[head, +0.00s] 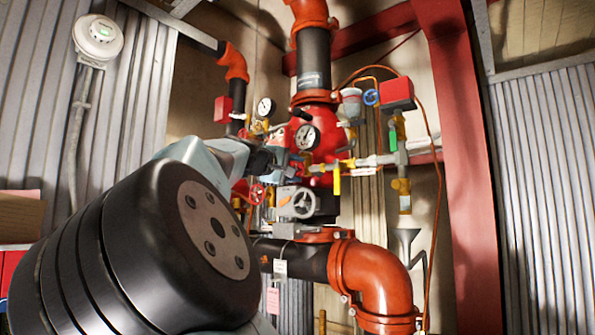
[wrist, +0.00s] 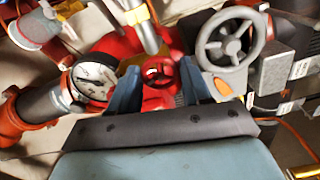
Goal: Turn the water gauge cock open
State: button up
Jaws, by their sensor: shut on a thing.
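A small red handwheel (wrist: 158,71), apparently the water gauge cock, sits between my two fingers in the wrist view, close to the white-faced gauge (wrist: 93,78). My gripper (wrist: 160,80) is shut on this handwheel, one finger at each side. In the head view my gripper (head: 288,161) reaches the valve cluster just below the gauge (head: 307,137). My own arm hides part of the cluster there, and the grasped wheel is hard to make out. Whether the cock is open or closed cannot be told.
A grey handwheel (wrist: 229,40) stands close at the right of my fingers; it also shows in the head view (head: 303,203). A yellow lever (head: 337,179) hangs to the right of my gripper. A red steel column (head: 468,170) stands further right. Pipes crowd the area.

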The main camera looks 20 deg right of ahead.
jog(key=shift+w+a+f, duration=0.1)
jog(key=shift+a+f, duration=0.05)
jog(key=shift+a, duration=0.15)
jog(key=o, duration=0.8)
jog(key=shift+w+a, duration=0.1)
jog(key=shift+o, duration=1.3)
jog(key=shift+d, duration=0.2)
jog(key=shift+a, duration=0.1)
